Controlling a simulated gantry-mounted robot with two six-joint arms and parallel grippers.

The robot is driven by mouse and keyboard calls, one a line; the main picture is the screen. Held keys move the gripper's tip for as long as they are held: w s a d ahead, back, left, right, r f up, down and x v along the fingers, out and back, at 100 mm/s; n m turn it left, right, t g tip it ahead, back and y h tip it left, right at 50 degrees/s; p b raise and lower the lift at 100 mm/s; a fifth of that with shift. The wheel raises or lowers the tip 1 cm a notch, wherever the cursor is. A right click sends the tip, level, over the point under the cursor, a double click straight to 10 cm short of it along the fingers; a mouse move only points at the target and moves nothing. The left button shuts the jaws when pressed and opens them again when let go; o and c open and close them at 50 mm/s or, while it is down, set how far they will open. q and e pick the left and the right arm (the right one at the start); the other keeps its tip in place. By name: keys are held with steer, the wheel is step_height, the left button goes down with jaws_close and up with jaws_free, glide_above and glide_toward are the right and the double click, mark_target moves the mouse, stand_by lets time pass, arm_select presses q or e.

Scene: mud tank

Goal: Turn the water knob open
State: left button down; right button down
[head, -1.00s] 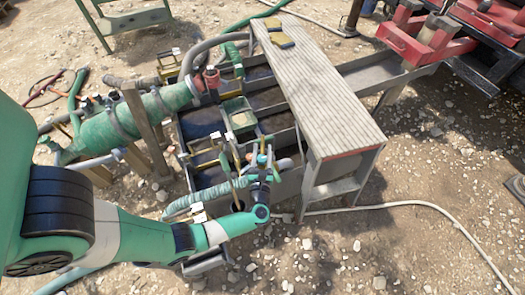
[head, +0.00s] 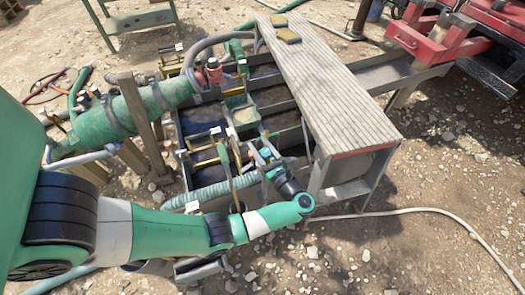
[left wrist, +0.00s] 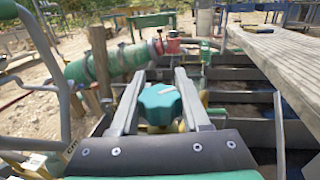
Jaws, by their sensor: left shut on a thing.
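The water knob is a teal, lobed knob (left wrist: 160,103) with a pale mark on its face, in the middle of the left wrist view. My left gripper (left wrist: 160,84) has one grey finger on each side of it and is shut on it. In the head view my left gripper (head: 270,166) is at the near right part of the mud tank (head: 208,123), beside the plank-topped bench. The knob (head: 265,153) is small and partly covered there. Its pipe and valve body are mostly hidden. My right gripper is not in view.
The long plank-topped bench (head: 325,85) stands close on the right of my gripper. A green ribbed hose (head: 200,194) and upright handles crowd the tank's near side. A big green pipe (head: 105,125) lies at the left. Gravel ground at the lower right is clear except for a white hose (head: 440,211).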

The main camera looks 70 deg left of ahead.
arm_select(q)
steer(key=shift+s+d+n+g+h, duration=0.15)
steer(key=shift+n+g+h, duration=0.3)
steer(key=shift+n+g, duration=0.55)
steer(key=shift+s+n+g+h, duration=0.25)
steer(key=shift+n+g+h, duration=0.3)
steer(key=shift+g, duration=0.75)
steer(key=shift+s+n+g, duration=0.1)
steer(key=shift+n+g, duration=0.15)
steer(key=shift+g, duration=0.05)
steer(key=shift+c, duration=1.9)
jaws_free()
